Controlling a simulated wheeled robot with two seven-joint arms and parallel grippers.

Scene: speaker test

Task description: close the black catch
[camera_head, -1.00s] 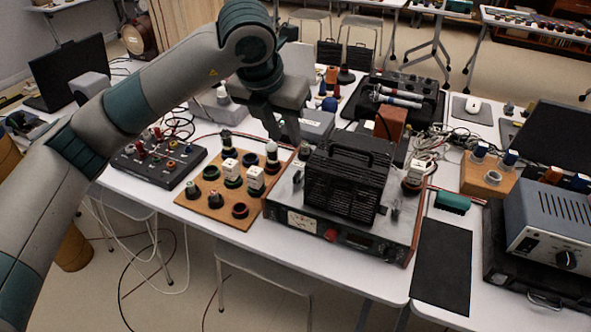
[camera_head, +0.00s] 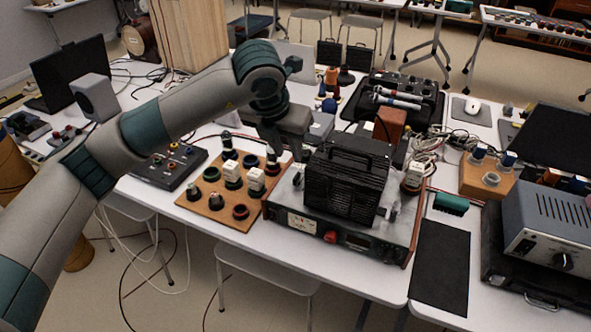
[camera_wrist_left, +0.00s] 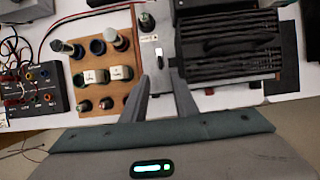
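A black ribbed box with a top handle (camera_head: 346,185) stands on a grey metal instrument (camera_head: 310,223) on the table. In the left wrist view, a small dark upright piece that looks like the black catch (camera_wrist_left: 158,53) is on the bare metal left of the box (camera_wrist_left: 230,45). I cannot tell its exact position. My left gripper (camera_wrist_left: 160,74) is open and empty, its two fingers apart, with the small piece just beyond the gap between the tips. In the head view the left gripper (camera_head: 287,150) is beside the box's left side, partly hidden. My right gripper is out of view.
A wooden board with sockets and white blocks (camera_head: 213,210) lies left of the instrument. A black panel with knobs (camera_head: 160,174) is farther left. A brown block (camera_head: 390,124) and cables stand behind. A black mat (camera_head: 441,268) lies flat at right.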

